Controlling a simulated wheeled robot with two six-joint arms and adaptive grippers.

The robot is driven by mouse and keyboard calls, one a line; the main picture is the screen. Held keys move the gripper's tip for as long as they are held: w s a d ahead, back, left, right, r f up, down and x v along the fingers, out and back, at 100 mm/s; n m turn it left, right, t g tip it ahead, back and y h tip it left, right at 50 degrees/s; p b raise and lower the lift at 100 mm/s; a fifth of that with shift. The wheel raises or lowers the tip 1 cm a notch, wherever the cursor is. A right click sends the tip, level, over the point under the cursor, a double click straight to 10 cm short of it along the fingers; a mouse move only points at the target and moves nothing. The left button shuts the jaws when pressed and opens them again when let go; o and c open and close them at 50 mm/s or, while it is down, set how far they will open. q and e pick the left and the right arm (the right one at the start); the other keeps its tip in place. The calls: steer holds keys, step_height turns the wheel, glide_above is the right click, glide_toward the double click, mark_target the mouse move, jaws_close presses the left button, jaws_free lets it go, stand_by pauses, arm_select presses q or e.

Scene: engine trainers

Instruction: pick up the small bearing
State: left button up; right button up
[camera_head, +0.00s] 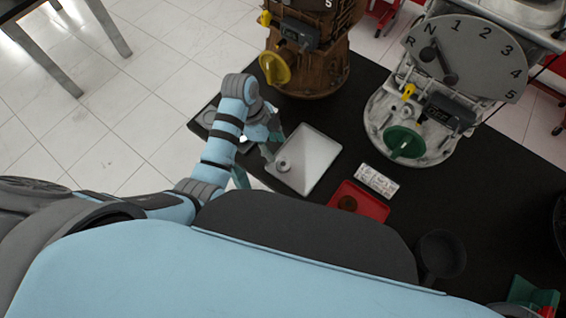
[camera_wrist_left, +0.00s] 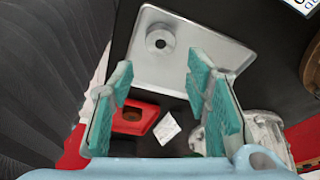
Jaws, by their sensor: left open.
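The small bearing, a grey metal ring with a dark hole (camera_head: 283,166), lies on a pale metal tray (camera_head: 316,150) near its left edge. In the left wrist view, the bearing (camera_wrist_left: 160,41) lies flat on the tray (camera_wrist_left: 205,40), ahead of the fingertips. My left gripper (camera_head: 262,152) is at the tray's left side, close to the bearing. In the left wrist view, its teal fingers (camera_wrist_left: 160,72) are wide apart with nothing between them, and the bearing is in line with the gap.
A red tray (camera_head: 372,206) with a brown round part and a white labelled block (camera_head: 377,181) lie right of the metal tray. A brown engine trainer (camera_head: 309,75) and a grey one (camera_head: 400,140) stand behind. A dark round pan (camera_head: 441,254) is at the front.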

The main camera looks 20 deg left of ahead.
mark_target(283, 164)
arm_select(q)
steer(key=b+x, duration=0.2)
steer(key=x, duration=0.8)
steer(key=shift+a, duration=0.1)
steer(key=shift+c, duration=0.4)
steer(key=shift+w, duration=0.1)
steer(key=c, duration=0.8)
